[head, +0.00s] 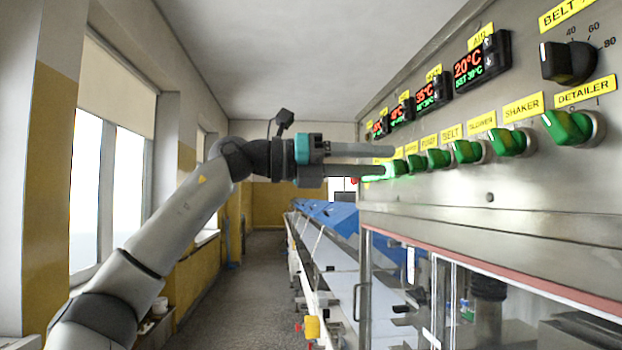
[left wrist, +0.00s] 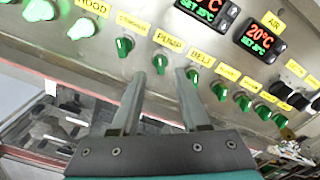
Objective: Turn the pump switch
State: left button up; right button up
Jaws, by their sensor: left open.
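The pump switch (left wrist: 160,61) is a green knob under the yellow PUMP label (left wrist: 168,40) in the left wrist view. It lies between the lines of my two fingers, just beyond their tips. In the head view the pump switch (head: 416,162) sits in the row of green knobs. My left gripper (head: 388,160) is open with its fingers pointing at the panel; it also shows in the left wrist view (left wrist: 162,78). Nothing is seen between the fingers. Whether the tips touch the knob I cannot tell. My right gripper is not in view.
The belt switch (left wrist: 192,75) stands close by the right finger, and another green knob (left wrist: 124,46) is to the left. Red-and-green displays (head: 468,67) are above the row. A glazed cabinet (head: 480,300) is below the panel. The aisle (head: 240,290) is clear.

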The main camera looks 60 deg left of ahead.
pick_arm(q)
jog(key=b+v, duration=0.3)
jog(key=v, duration=0.7)
jog(key=shift+b, duration=0.35)
